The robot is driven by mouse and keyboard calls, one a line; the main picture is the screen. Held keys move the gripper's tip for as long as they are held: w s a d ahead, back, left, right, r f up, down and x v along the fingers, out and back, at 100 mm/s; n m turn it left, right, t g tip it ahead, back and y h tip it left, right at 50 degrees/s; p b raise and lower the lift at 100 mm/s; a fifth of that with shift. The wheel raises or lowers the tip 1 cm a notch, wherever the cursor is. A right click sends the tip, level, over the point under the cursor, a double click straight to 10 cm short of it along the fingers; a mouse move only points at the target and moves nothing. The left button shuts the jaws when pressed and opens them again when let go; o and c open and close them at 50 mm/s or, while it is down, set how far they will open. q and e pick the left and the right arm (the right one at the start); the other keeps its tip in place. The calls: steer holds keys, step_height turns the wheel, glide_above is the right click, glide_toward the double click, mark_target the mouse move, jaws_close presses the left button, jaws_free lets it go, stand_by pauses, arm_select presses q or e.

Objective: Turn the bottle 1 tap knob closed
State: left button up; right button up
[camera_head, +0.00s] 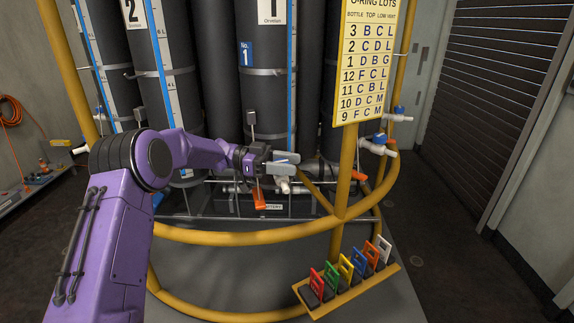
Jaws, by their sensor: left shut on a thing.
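Bottle 1 (264,100) is a tall dark cylinder with a blue "No. 1" label, standing at the back centre. Its tap (284,186) shows as a white body and spout low in front of the bottle. My left gripper (287,160) reaches in from the left at the height of the tap and is shut on its knob. A sliver of blue shows between the grey fingers; the rest of the knob is hidden, so I cannot tell how it is turned. My right gripper is not in view.
A yellow guard rail (250,236) curves in front of the bottles, under my left arm. A yellow O-ring chart (374,62) hangs on a post at right. Several coloured tags (345,270) stand in a rack below. An orange handle (259,199) hangs beside the tap.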

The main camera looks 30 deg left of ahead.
arm_select(q)
steer(key=shift+r, duration=0.15)
steer(key=o, duration=1)
steer(key=shift+c, duration=0.2)
steer(key=b+v, duration=0.2)
steer(key=v, duration=0.5)
steer(key=shift+a, duration=0.2)
